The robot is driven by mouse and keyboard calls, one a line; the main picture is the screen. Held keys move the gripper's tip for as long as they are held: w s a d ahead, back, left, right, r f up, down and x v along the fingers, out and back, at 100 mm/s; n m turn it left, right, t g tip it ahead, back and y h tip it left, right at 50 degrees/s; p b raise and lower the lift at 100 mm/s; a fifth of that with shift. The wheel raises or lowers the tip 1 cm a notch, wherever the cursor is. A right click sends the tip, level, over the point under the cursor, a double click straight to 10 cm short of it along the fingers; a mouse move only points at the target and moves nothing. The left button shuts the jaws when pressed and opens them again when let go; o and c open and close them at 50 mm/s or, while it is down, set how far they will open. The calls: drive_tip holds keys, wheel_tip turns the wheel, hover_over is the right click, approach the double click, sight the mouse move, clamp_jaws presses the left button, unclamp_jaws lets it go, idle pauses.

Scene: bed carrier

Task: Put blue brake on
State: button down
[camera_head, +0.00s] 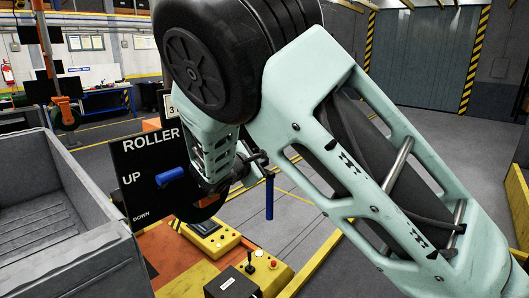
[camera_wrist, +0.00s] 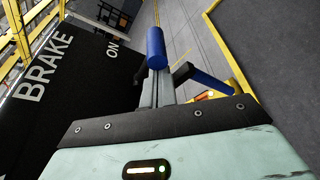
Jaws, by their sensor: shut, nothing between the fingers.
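In the wrist view, a blue cylindrical handle (camera_wrist: 156,50) stands just beyond my gripper's fingertips (camera_wrist: 158,88). My gripper is shut and empty. Whether the fingers touch this handle I cannot tell. A second blue handle (camera_wrist: 210,82) on a black lever lies to the right of the fingers. A black board (camera_wrist: 75,85) on the left reads BRAKE and ON. In the head view, one blue handle (camera_head: 269,198) hangs upright right of my wrist, and another (camera_head: 170,177) sticks out left of it. My gripper's fingers are mostly hidden there. Which handle is the brake is unclear.
In the head view, a black board (camera_head: 135,180) reads ROLLER, UP and DOWN. A grey metal bin (camera_head: 60,190) stands at left. Orange machinery with a yellow control box (camera_head: 212,240) and a black button box (camera_head: 230,285) lies below my wrist. Grey floor is open behind.

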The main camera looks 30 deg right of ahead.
drive_tip(key=shift+w+a+r+n+b, duration=0.1)
drive_tip(key=shift+w+r+n+b, duration=0.1)
drive_tip(key=shift+r, duration=0.55)
drive_tip(key=shift+w+r+n+b, duration=0.15)
drive_tip(key=shift+w+r+n, duration=0.05)
drive_tip(key=shift+r, duration=0.55)
drive_tip(key=shift+w+r, duration=0.1)
drive_tip(key=shift+r, duration=0.1)
drive_tip(key=shift+a, duration=0.1)
